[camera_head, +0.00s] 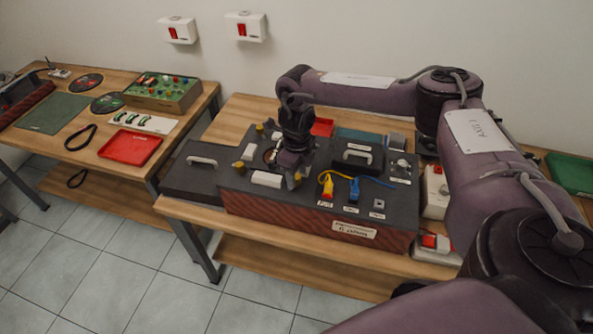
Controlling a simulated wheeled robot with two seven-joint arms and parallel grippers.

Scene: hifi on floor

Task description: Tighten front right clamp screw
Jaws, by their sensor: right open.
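A dark box (232,199) with a red mesh front stands on the wooden table. Its top holds white bars and small yellow clamp screws. One yellow screw (239,167) is at the left and another yellow screw (261,128) is farther back. A yellow piece (297,178), which looks like the front right clamp screw, shows beside my right gripper's fingers. My right gripper (286,172) reaches down over the box top and is open. The fingers and wrist hide part of the top, so I cannot tell whether they touch the yellow piece. My left gripper is out of view.
A dark lid with a white handle (203,161) lies at the left. A red tray (130,148) is on the other table.

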